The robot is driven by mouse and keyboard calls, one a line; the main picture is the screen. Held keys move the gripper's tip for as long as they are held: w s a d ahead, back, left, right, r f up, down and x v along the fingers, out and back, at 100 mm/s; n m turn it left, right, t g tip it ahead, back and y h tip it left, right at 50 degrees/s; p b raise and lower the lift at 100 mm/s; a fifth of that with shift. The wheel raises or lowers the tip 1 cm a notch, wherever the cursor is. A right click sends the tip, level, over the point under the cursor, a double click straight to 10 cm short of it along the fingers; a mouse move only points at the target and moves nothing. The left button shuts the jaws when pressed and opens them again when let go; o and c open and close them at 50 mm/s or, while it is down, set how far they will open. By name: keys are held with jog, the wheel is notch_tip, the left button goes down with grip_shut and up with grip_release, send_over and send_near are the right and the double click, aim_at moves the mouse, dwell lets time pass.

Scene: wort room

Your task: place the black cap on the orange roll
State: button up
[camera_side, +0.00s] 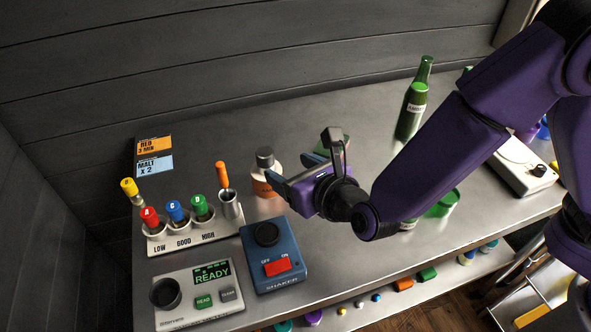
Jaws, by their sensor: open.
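A white bottle with an orange label (262,187) stands upright on the metal bench, with a dark cap (265,157) on its top. This is the likeliest black cap in view, though I cannot be sure. A small orange roll-like piece (403,285) lies on the lower shelf at the bench's front. My gripper (292,170) is open, with its bluish fingers pointing left, just right of the bottle. One finger partly overlaps the bottle in the picture, and I cannot tell whether they touch. Nothing shows between the fingers.
A blue shaker box (284,269) and a grey meter (195,295) stand at the front. A white rack (190,242) holds colour-topped tubes at left. A green bottle (410,112) stands behind my arm. Other small pieces lie on the lower shelf.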

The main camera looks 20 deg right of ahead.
jog(key=shift+s+d+r, duration=0.1)
jog(key=shift+s, duration=0.2)
jog(key=s+d+r+m+g+h, duration=0.1)
jog(key=s+d+m+g+h, duration=0.1)
jog(key=d+m, duration=0.45)
jog(key=s+d+r+m+g+h, duration=0.15)
jog(key=d+m, duration=0.25)
jog(key=d, duration=0.6)
jog(key=s+d+r+m+g+h, duration=0.1)
jog(key=d+m+g+h, duration=0.15)
jog(key=d+m, duration=0.4)
jog(key=s+d+m+g+y, duration=0.1)
jog(key=s+d+m+g, duration=0.2)
jog(key=s, duration=0.6)
jog(key=s+d+m+g+y, duration=0.2)
jog(key=s+d+m+g, duration=0.1)
jog(key=s+d+m, duration=0.3)
jog(key=s+d, duration=0.2)
jog(key=s, duration=0.2)
jog(key=shift+s+d+r+g, duration=0.15)
jog(key=shift+s+r+g, duration=0.05)
jog(key=shift+r+g, duration=0.2)
